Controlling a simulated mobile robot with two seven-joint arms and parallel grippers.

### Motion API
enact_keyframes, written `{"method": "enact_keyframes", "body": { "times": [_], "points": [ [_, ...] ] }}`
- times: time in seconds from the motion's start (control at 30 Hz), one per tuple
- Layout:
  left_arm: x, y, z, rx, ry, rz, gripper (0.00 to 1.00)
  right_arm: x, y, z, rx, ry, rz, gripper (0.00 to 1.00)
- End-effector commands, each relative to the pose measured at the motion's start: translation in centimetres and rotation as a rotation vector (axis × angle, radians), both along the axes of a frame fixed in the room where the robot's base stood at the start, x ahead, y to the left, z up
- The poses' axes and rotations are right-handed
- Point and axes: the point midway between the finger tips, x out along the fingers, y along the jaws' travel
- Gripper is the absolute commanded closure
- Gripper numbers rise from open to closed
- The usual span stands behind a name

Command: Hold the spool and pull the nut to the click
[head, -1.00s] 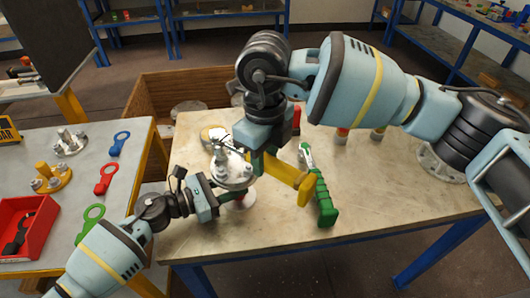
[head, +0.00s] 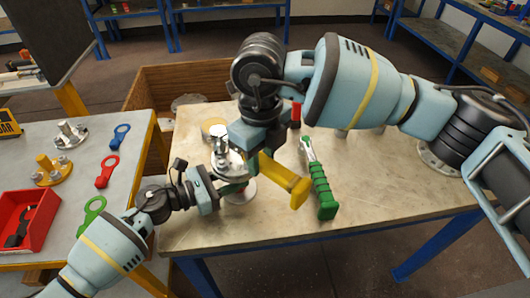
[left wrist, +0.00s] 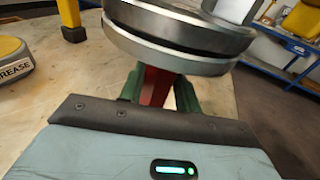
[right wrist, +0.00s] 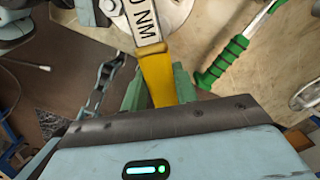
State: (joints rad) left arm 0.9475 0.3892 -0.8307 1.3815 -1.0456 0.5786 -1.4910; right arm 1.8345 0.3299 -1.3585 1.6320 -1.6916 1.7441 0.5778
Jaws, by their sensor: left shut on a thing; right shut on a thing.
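The metal spool (head: 230,163) stands upright on the right-hand table, its bolted flange on top. In the left wrist view its flange rims (left wrist: 180,35) fill the top. My left gripper (left wrist: 160,88) is shut on a red part below them, its green fingers on either side. My right gripper (right wrist: 158,88) is shut on the yellow handle of a torque wrench (right wrist: 157,68), marked NM. The wrench (head: 290,185) reaches over the table beside the spool in the head view. Its head on the nut is hidden by my right gripper and arm.
A green-handled wrench (head: 320,185) lies just right of the yellow one. A grease tin (head: 213,127) stands behind the spool. The left table holds a red tray (head: 45,209), ring spanners (head: 107,171) and flanged parts (head: 53,168). The table's right front is clear.

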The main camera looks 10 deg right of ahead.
Motion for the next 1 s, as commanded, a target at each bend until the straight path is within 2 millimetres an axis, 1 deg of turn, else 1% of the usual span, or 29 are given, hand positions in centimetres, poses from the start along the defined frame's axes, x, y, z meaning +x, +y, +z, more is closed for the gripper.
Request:
{"method": "enact_keyframes", "body": {
  "times": [0.17, 0.6, 0.7, 0.87, 0.9, 1.0],
  "points": [
    [0.1, 0.1, 0.0, 0.0, 0.001, 0.002, 0.85, 0.1, -0.1, 0.8, 0.002, -0.004, -0.002, 0.98],
    [0.1, 0.1, 0.0, 0.0, 0.001, 0.002, 0.85, 0.1, -0.1, 4.8, 0.0, -0.004, -0.001, 0.98],
    [0.1, 0.1, 0.0, 0.0, 0.001, 0.002, 0.85, 0.1, -0.1, 5.2, 0.001, -0.002, -0.001, 0.98],
    [0.1, 0.1, 0.0, 0.0, 0.001, 0.002, 0.85, 0.1, -0.1, 5.2, 0.001, -0.002, -0.001, 0.98],
    [0.1, 0.1, 0.0, 0.0, 0.001, 0.002, 0.66, 0.1, -0.1, 5.2, 0.001, -0.002, -0.001, 0.98],
    [0.1, 0.1, 0.1, 0.0, 0.0, 0.002, 0.53, 0.1, -0.1, 5.2, 0.001, -0.002, -0.001, 0.98]
  ]
}}
